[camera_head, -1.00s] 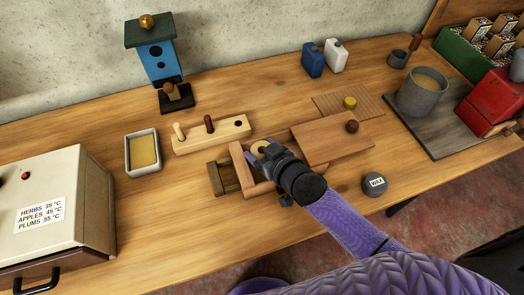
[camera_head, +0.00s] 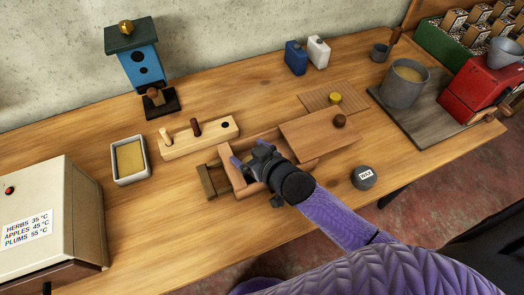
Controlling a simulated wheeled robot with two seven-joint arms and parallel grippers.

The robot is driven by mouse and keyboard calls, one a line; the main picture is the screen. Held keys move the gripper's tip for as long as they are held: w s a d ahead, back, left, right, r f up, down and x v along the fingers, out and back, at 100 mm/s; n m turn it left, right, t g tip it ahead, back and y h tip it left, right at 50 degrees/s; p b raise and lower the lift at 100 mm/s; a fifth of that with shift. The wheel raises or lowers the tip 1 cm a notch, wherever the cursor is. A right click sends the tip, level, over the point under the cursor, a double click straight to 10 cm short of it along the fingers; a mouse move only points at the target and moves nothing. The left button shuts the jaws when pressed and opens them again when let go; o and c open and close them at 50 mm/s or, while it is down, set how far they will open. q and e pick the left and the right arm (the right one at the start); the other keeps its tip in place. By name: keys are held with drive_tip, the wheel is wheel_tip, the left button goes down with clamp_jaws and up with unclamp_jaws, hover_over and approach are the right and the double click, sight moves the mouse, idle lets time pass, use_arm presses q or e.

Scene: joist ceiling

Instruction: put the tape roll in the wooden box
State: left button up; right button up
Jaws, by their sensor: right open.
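The wooden box (camera_head: 230,176) stands mid-table, its flat lid (camera_head: 312,133) with a dark round knob (camera_head: 340,121) covering its right part and leaving its left part open. My right gripper (camera_head: 240,160) is over that open left part, jaws open, its fingers pointing left and down. I cannot make out the tape roll now; the gripper and wrist hide much of the box's inside. My left gripper is not in view.
A peg block (camera_head: 207,140) and a shallow tray (camera_head: 129,160) lie left of the box. A round tin (camera_head: 364,177) sits to its right, near the front edge. Table in front of the tray is clear.

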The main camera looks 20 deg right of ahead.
drive_tip(key=p+v, duration=0.4)
drive_tip(key=v, duration=0.8)
drive_tip(key=shift+r, duration=0.3)
drive_tip(key=shift+d+f, duration=0.1)
drive_tip(key=shift+d, duration=0.05)
